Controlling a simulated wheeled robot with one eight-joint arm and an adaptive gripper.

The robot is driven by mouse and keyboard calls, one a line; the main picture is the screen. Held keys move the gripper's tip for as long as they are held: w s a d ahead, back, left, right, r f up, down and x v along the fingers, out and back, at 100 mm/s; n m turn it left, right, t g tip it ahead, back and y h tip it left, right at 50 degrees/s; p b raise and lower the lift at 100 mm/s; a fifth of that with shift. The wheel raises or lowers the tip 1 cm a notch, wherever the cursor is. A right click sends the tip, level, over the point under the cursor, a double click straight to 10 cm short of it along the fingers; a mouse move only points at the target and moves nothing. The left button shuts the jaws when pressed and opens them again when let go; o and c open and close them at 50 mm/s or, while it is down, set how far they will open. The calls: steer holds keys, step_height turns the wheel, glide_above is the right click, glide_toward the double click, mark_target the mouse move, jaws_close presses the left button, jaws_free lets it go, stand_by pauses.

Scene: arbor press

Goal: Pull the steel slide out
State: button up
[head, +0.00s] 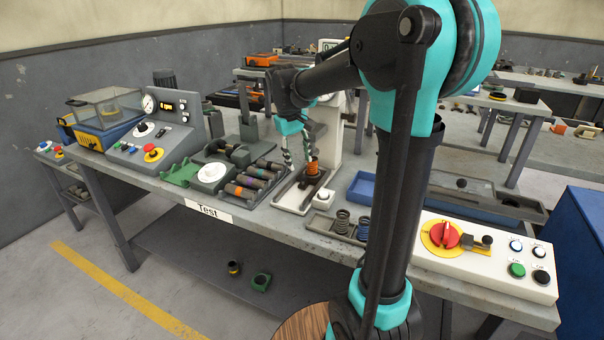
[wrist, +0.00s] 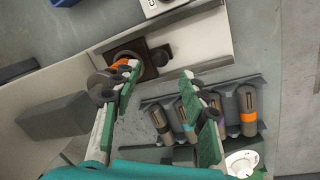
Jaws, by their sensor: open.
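The arbor press has a pale base (head: 283,206) and a pale column (head: 329,128) at the middle of the bench. A dark slide (head: 312,181), which I take to be the steel slide, lies in the base with an orange spring or part (head: 313,167) standing on it. In the wrist view the dark slide (wrist: 158,57) shows beyond the left finger, partly hidden by it and by a round grey part. My gripper (head: 298,152) is above the base; its fingers (wrist: 158,82) are apart with nothing between them. Whether a finger touches the slide is unclear.
A rack with several dark cylinders (head: 252,182) and a white round dial (head: 212,172) lie left of the press. A tray with springs (head: 340,222) is in front at right. A control panel (head: 487,258) stands at the bench's right end. My arm hides part of the bench.

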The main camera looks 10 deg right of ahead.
steer(key=f, duration=0.4)
steer(key=d+f, duration=0.1)
steer(key=f, duration=0.1)
steer(key=shift+w, duration=0.2)
jaws_close()
